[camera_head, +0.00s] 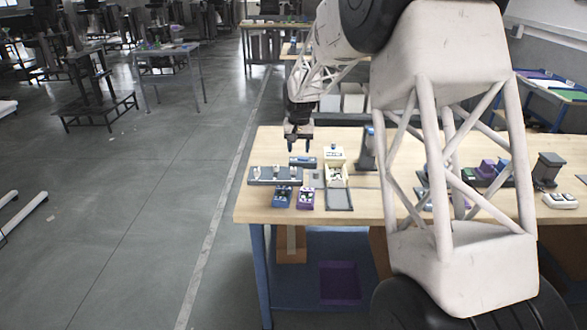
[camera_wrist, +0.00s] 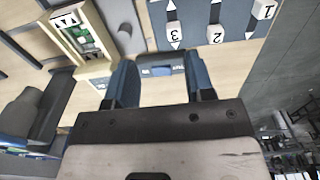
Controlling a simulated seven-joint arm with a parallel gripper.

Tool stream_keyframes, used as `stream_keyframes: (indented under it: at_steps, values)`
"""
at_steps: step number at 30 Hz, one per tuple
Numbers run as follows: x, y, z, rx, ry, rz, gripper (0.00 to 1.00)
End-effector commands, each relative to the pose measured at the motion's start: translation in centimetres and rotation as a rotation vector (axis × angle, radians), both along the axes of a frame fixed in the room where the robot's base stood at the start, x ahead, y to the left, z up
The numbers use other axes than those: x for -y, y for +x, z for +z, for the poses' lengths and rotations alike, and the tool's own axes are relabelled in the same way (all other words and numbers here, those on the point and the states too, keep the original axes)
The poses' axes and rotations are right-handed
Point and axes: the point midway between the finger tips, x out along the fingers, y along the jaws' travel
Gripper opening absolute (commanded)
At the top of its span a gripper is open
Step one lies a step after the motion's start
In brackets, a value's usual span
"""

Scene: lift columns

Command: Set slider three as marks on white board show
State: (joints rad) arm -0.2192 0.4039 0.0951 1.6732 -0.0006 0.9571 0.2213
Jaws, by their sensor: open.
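The grey-blue slider panel (camera_head: 262,180) lies on the table below my gripper (camera_head: 299,147). In the wrist view the panel (camera_wrist: 235,22) appears upside down, with white knobs numbered 1, 2 and 3. Slider three (camera_wrist: 174,36) is the leftmost knob there, beyond my fingertips and apart from them. My gripper (camera_wrist: 160,74) is open with nothing held between its fingers. A cream-white board or box (camera_head: 335,160) stands right of the panel.
Blue and purple boxes (camera_head: 305,198) and a grey tray (camera_head: 339,200) sit in front. A dark post (camera_head: 367,148) stands to the right. The table's left edge is clear.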

Motion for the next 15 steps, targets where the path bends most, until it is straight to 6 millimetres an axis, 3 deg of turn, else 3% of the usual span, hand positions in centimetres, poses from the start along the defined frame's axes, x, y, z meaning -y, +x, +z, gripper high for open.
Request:
stream_keyframes:
  at_steps: [6, 15]
  values:
    - [-1.6, 2.1, -2.3, -0.010, -0.002, 0.002, 0.49]
    - [-1.8, 2.5, -2.8, -0.012, -0.002, 0.002, 0.49]
